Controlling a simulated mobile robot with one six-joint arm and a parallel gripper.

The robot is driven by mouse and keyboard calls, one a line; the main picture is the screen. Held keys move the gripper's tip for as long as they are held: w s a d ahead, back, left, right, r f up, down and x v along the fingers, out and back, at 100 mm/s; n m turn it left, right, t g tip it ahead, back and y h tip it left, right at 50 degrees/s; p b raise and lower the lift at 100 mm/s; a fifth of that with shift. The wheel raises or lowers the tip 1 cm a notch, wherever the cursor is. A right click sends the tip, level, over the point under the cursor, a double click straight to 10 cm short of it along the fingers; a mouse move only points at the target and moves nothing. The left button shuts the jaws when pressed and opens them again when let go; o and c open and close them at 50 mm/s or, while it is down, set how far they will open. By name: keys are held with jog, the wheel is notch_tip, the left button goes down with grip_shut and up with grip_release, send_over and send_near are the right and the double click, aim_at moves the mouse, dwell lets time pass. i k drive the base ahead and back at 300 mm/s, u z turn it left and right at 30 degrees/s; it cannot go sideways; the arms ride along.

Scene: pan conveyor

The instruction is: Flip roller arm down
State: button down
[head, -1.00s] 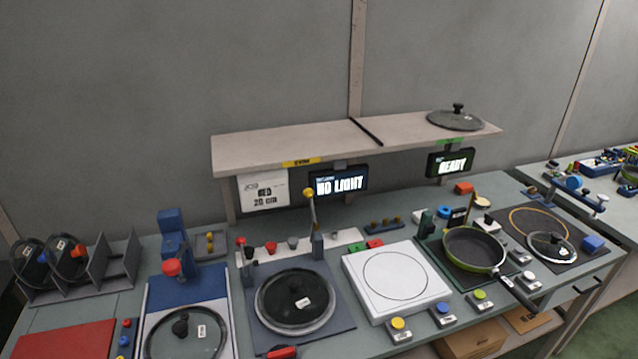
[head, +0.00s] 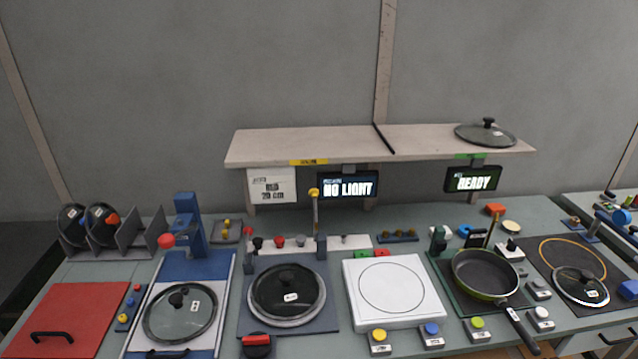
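An upright arm (head: 315,212) with a yellow knob on top stands at the back right of the dark blue station plate (head: 326,318); it looks like the roller arm and is raised. A glass lid (head: 287,294) with a black knob and a white label lies on the round seat of that station, to the left of and in front of the arm. A red-topped black knob (head: 257,344) sits at the station's front edge. My gripper is not in view.
Left of the station is a blue press (head: 188,225) with a red ball handle and a lid (head: 180,313). Right are a white scale-like plate (head: 433,310) and a frying pan (head: 484,272).

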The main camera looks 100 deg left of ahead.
aim_at(313, 193)
jog(key=u, duration=4.4)
jog(key=i, duration=0.1)
jog(key=z, duration=3.15)
jog(key=k, duration=0.15)
jog(key=u, duration=1.9)
jog(key=k, duration=0.25)
jog(key=u, duration=1.7)
